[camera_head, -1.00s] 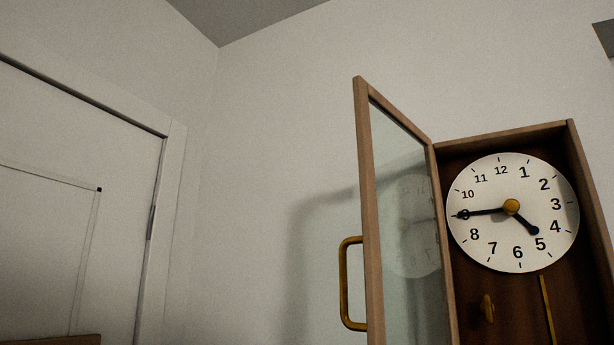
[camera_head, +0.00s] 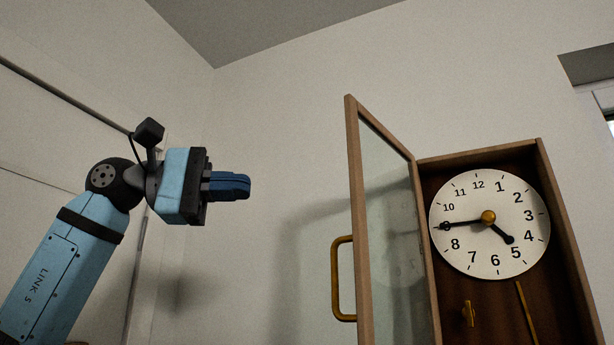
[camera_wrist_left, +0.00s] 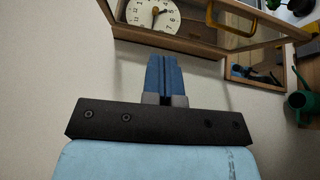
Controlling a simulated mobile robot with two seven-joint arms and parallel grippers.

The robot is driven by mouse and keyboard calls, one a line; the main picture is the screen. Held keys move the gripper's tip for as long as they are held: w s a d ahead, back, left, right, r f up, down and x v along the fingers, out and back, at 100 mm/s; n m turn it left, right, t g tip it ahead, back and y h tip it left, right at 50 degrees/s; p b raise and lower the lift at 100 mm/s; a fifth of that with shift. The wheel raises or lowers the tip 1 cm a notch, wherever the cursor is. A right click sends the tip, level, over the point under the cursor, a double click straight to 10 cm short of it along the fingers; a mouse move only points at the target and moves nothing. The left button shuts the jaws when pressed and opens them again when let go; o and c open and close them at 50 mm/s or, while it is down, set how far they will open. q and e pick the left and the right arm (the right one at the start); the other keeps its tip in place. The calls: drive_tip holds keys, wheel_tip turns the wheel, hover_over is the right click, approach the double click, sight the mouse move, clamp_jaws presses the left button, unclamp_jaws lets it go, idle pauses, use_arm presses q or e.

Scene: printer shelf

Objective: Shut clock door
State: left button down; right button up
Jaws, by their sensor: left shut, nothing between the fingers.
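The wall clock case (camera_head: 535,190) is brown wood with a white dial (camera_head: 490,250). Its glass door (camera_head: 395,220) stands open, hinged on the case's left side and swung out. A brass handle (camera_head: 337,280) sits on the door's free edge. My left gripper (camera_head: 240,186) is shut and empty, in the air left of the door and apart from it. In the left wrist view the shut blue fingers (camera_wrist_left: 164,75) point toward the clock, with the dial (camera_wrist_left: 153,14) and the brass handle (camera_wrist_left: 232,20) beyond them. My right gripper is not in view.
A white door (camera_head: 60,150) is at the left behind my left arm. Plain wall (camera_head: 280,130) lies between my gripper and the clock door. In the left wrist view, a green watering can (camera_wrist_left: 303,103) is at the right edge.

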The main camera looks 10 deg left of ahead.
use_arm(q)
drive_tip(key=d+r+p, duration=0.1)
drive_tip(key=d+p, duration=0.2)
drive_tip(key=d, duration=0.9)
drive_tip(key=shift+s+d+t, duration=0.3)
drive_tip(key=shift+d, duration=0.05)
